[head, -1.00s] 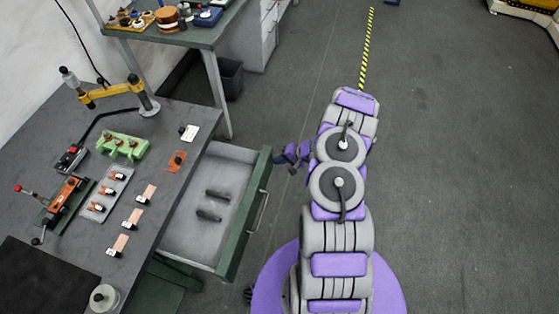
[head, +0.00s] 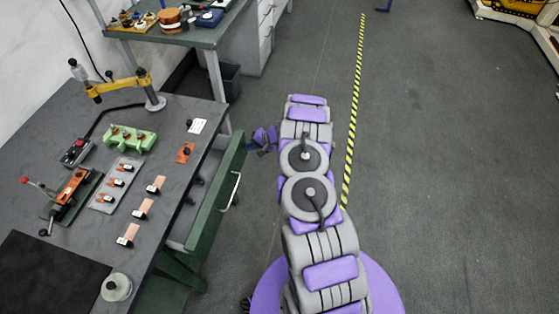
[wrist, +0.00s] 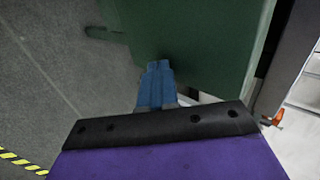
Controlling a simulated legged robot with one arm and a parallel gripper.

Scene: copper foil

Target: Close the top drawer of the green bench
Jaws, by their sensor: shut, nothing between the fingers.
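The top drawer (head: 212,195) of the green bench is part-way open, its green front standing out from the bench's right side with a silver handle (head: 236,190). A narrow strip of its grey inside shows. The bench's dark top (head: 100,250) hides the rest. My gripper (head: 264,138) is beside the far end of the drawer front. In the wrist view my gripper (wrist: 157,68) is shut and empty, its blue fingertips at the green drawer front (wrist: 195,45). They seem to touch it, but I cannot tell for sure.
The bench top carries a yellow jointed arm (head: 118,85), a green holder (head: 130,138), an orange clamp (head: 70,190) and small copper pieces. Another table (head: 175,35) stands behind. The floor to the right is clear, with a striped tape line (head: 352,120).

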